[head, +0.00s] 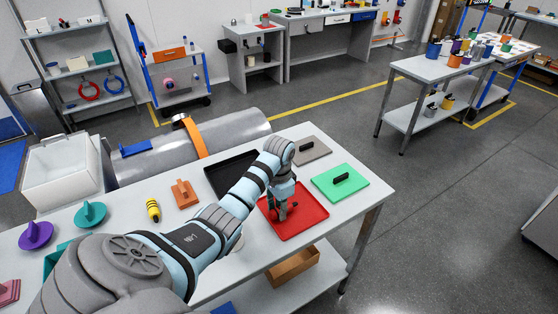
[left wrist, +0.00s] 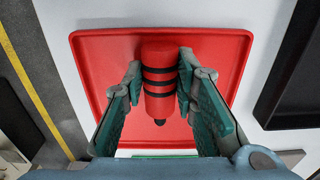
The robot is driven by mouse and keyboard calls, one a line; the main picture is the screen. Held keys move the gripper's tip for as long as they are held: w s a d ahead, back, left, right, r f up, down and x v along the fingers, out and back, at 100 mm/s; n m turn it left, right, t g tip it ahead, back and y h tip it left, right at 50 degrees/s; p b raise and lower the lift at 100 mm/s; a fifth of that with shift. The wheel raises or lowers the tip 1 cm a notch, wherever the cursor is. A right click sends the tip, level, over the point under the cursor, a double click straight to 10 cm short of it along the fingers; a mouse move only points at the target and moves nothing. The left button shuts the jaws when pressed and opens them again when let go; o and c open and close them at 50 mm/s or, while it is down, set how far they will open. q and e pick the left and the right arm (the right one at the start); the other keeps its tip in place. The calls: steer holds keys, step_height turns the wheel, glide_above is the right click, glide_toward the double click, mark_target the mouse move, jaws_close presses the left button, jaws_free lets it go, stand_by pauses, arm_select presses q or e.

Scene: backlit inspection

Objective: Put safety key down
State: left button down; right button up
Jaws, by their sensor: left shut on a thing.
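My left gripper (head: 282,208) is over the red tray (head: 308,228) on the light grey table. In the left wrist view the left gripper (left wrist: 160,72) is shut on a red cylinder with black bands (left wrist: 158,98), which I take to be the safety key. Its dark tip points toward the bottom of that view. The red tray (left wrist: 228,48) lies behind it. I cannot tell whether the key touches the tray. In the head view the key is mostly hidden by the gripper. My right gripper is out of view.
A black tray (head: 222,178), a grey plate (head: 315,150) and a green plate with a black handle (head: 352,187) lie around the red tray. A yellow-and-black banded piece (head: 153,210) and an orange block (head: 185,198) lie left. A white bin (head: 62,182) stands farther left.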

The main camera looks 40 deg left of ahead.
mark_target(279, 208)
arm_select(q)
steer(key=shift+p, duration=0.3)
steer(key=shift+f, duration=0.15)
steer(key=c, duration=1.3)
jaws_free()
step_height(279, 208, up, 7)
steer(key=shift+w+r+p, duration=0.1)
steer(key=shift+w+p, duration=0.05)
steer(key=shift+p, duration=0.5)
step_height(279, 208, up, 5)
steer(key=p, duration=0.4)
steer(key=shift+r, duration=0.2)
